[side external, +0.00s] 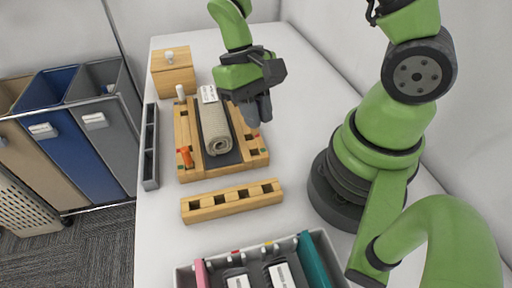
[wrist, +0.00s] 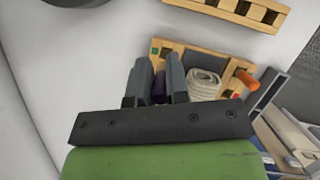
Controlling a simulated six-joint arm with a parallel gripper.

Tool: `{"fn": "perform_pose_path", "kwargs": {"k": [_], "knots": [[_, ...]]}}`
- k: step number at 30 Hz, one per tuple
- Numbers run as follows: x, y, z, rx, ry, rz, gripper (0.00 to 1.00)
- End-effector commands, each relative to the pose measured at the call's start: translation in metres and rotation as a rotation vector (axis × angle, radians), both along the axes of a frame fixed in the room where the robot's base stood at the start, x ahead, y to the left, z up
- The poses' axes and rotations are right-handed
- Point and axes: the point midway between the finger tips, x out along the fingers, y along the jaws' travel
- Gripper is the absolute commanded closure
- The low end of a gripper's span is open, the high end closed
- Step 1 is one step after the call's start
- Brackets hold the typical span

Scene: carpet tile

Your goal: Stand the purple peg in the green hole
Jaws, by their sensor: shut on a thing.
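The purple peg (wrist: 159,88) shows in the wrist view between the two fingers of my gripper (wrist: 156,82). My gripper is shut on it. In the side view my gripper (side external: 259,112) is over the right rail of the wooden frame (side external: 195,173), and its fingers hide the peg. I cannot tell whether the peg touches the frame.
A rolled beige carpet piece (side external: 215,128) lies in the middle of the frame. An orange peg (side external: 186,157) and a white peg (side external: 180,93) are at its left rail. A wooden block with holes (side external: 232,201), a grey tray (side external: 186,280) and a wooden box (side external: 172,75) stand nearby.

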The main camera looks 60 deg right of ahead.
Motion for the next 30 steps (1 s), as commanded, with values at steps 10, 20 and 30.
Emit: {"fn": "perform_pose_path", "kwargs": {"k": [10, 20, 30], "knots": [[-0.001, 0.001, -0.041, -0.001, 0.003, 0.001, 1.0], [0.0, 0.0, -0.074, -0.002, -0.001, 0.002, 1.0], [0.0, 0.0, -0.077, -0.002, -0.001, 0.003, 0.82]]}}
